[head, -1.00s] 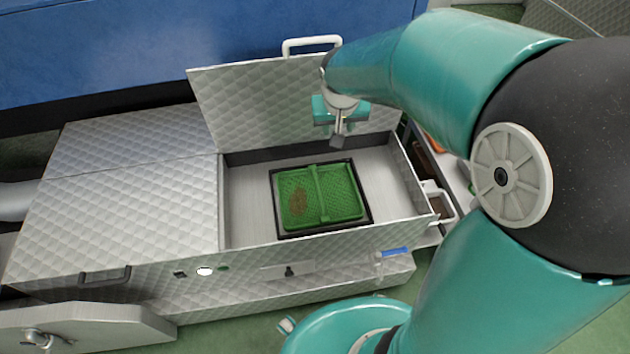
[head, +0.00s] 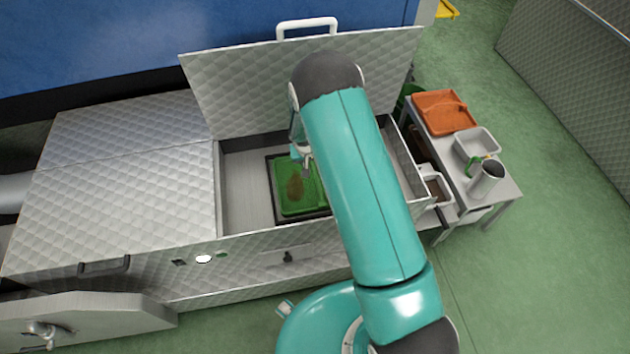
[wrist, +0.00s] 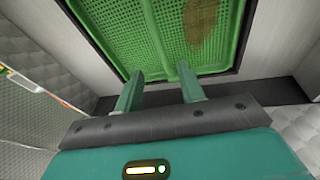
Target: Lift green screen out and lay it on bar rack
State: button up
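The green screen (head: 290,200) lies in a dark-framed opening in the floor of the open metal box. It is a mesh with a raised rib and a brown stain; my arm hides its right part in the head view. It also shows in the wrist view (wrist: 105,30), with the stain at its upper right. My gripper (head: 305,165) is over the back part of the screen. In the wrist view my gripper (wrist: 160,75) has its two fingers apart with nothing held between them, near the screen's edge. I cannot clearly pick out a bar rack.
The raised quilted lid (head: 235,95) with a white handle stands behind the opening. A side table at the right holds an orange tray (head: 443,112), a pale tub (head: 477,145) and a metal jug (head: 487,178). Green floor is clear beyond it.

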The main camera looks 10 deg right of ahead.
aim_at(315, 172)
jog(key=x, duration=1.4)
jog(key=shift+w+r, duration=0.1)
jog(key=shift+w, duration=0.1)
grip_shut()
